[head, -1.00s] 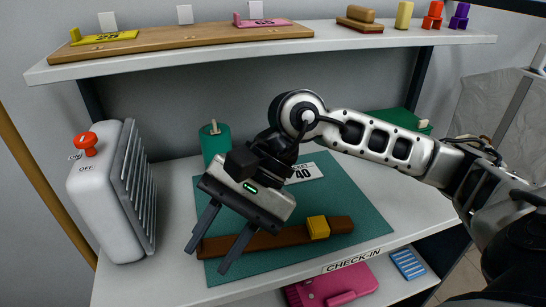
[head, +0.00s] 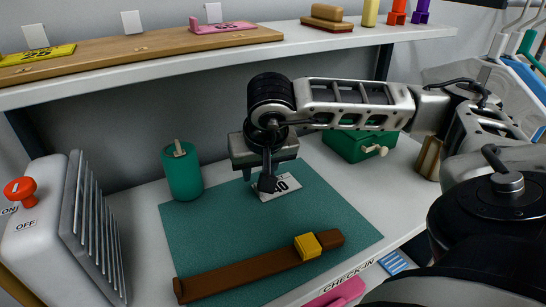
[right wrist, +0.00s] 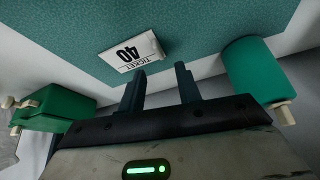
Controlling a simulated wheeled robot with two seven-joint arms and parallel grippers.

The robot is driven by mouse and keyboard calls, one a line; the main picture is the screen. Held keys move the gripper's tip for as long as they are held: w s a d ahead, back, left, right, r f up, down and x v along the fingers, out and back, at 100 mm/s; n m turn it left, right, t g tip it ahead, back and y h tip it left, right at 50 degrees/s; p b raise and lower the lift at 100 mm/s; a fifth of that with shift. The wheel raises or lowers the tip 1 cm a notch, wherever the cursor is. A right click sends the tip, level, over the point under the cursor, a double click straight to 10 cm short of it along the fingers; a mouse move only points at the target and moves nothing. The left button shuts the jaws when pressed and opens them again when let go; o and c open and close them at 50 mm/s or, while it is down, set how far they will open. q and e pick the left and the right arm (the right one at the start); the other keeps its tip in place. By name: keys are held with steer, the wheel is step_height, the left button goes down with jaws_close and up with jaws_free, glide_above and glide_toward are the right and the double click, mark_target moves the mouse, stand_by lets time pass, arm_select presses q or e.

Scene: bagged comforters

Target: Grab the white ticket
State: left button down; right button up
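The white ticket (head: 276,187), marked 40, lies on the teal mat (head: 215,230) near its back edge. In the right wrist view the ticket (right wrist: 131,53) shows whole, with the word TICKET and the number. My right gripper (right wrist: 160,80) is open and empty there, its two dark fingers apart, with the ticket a little beyond the left finger. In the head view my right gripper (head: 262,183) hangs above the mat and covers part of the ticket. I cannot tell whether it touches the ticket. My left gripper is not in view.
A green cylinder (head: 182,172) stands left of the gripper and a green box (head: 350,145) to its right. A brown bar (head: 235,274) with a yellow block (head: 307,246) lies across the mat's front. A shelf (head: 190,60) overhangs the back. A grey switch unit (head: 45,235) stands left.

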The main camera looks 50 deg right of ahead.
steer(key=shift+p+x, duration=0.5)
steer(key=shift+x, duration=2.4)
steer(key=shift+w, duration=0.1)
steer(key=shift+r, duration=0.1)
jaws_close()
